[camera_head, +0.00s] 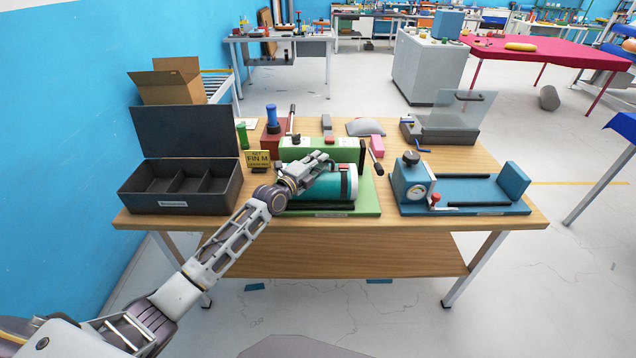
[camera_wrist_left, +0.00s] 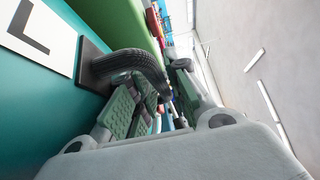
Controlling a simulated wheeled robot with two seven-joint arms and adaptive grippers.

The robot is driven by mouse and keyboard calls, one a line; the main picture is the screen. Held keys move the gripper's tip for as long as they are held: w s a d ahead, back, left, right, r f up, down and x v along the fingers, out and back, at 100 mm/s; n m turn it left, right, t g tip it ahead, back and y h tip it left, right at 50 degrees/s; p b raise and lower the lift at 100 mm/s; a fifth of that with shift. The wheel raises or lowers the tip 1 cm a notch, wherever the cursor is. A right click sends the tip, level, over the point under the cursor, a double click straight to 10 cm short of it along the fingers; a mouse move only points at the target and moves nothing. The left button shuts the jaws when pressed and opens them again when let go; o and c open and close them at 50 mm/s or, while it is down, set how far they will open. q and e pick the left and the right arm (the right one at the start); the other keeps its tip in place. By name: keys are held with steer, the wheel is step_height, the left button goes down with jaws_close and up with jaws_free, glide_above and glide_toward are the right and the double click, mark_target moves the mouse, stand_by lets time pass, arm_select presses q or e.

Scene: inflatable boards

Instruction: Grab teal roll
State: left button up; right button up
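The teal roll (camera_head: 322,187) lies on its side on a green base on the table, with dark bands near its right end. My left gripper (camera_head: 322,162) is over its top, coming from the left. In the left wrist view the teal surface (camera_wrist_left: 40,95) carries a white label with an "L" and a black strap handle (camera_wrist_left: 132,62). The left fingers (camera_wrist_left: 166,88) have green pads and stand apart, with the handle reaching toward the space between them. Their contact with the handle is unclear. My right gripper is not in view.
On the wooden table (camera_head: 460,222), an open black compartment box (camera_head: 180,190) stands left and a blue gauge device (camera_head: 460,190) right. A green machine (camera_head: 340,150) is right behind the roll. A yellow sign (camera_head: 258,159) stands close to the left arm.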

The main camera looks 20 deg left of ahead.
arm_select(q)
jaws_close()
steer(key=shift+r, duration=0.1)
stand_by(0.4)
steer(key=shift+r, duration=5)
